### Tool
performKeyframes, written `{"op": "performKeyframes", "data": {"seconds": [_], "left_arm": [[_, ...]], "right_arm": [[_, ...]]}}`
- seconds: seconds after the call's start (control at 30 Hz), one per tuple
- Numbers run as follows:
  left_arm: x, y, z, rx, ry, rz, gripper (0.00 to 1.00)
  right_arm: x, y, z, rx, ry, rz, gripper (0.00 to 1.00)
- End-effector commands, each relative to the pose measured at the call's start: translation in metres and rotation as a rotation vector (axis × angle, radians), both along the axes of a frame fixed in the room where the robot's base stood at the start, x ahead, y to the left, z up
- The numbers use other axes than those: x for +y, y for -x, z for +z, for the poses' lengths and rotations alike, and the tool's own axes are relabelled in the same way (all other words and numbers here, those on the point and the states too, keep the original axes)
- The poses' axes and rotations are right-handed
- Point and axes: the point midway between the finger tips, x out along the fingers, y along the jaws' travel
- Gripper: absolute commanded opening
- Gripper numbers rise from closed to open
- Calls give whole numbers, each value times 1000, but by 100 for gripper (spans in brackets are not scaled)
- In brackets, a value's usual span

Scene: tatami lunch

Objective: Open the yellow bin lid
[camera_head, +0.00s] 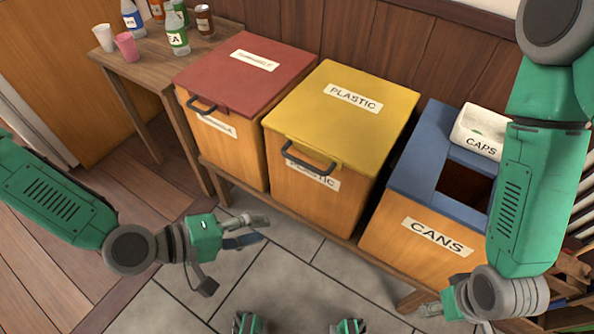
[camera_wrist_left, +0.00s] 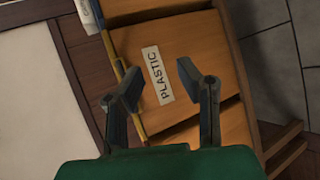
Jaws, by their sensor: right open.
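The yellow bin lid (camera_head: 345,105) is closed on the wooden bin labelled PLASTIC (camera_head: 320,200). Its dark bar handle (camera_head: 307,158) is on the lid's front edge. My left gripper (camera_head: 258,231) is open and empty, in front of and below the handle, apart from it. In the left wrist view, the open left fingers (camera_wrist_left: 158,84) flank the PLASTIC label (camera_wrist_left: 157,75), and a thin yellow lid edge (camera_wrist_left: 127,68) shows at left. My right gripper (camera_head: 432,308) is open at the lower right, near the CANS bin, partly hidden by its wrist.
A red-lidded bin (camera_head: 245,75) stands left of the yellow one. A blue-topped CANS bin (camera_head: 420,165) with a white CAPS box (camera_head: 480,130) stands right. A side table (camera_head: 150,68) holds bottles and cups. The grey tiled floor (camera_head: 285,275) in front is clear.

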Motion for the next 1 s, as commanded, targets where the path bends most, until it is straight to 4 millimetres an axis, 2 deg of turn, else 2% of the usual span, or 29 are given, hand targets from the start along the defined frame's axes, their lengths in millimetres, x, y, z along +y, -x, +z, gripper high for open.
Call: {"op": "performKeyframes", "data": {"seconds": [0.03,0.13,0.23,0.37,0.53,0.8,1.0], "left_arm": [[7,-19,5,-33,60,55,31],[19,-46,24,-94,146,121,31],[30,-60,36,-132,192,157,31],[34,-68,40,-150,215,170,31],[16,-81,36,-150,217,166,31],[-32,-114,25,-150,213,165,31],[-58,-135,19,-150,212,167,31]], "right_arm": [[0,0,-10,0,1,-1,50],[-1,0,-16,0,1,-1,50],[-1,0,-19,0,1,-2,50],[-1,0,-21,0,1,-2,50],[-1,0,-23,0,1,-1,50],[-1,0,-32,0,1,-1,50],[-1,0,-38,0,1,-1,50]]}}
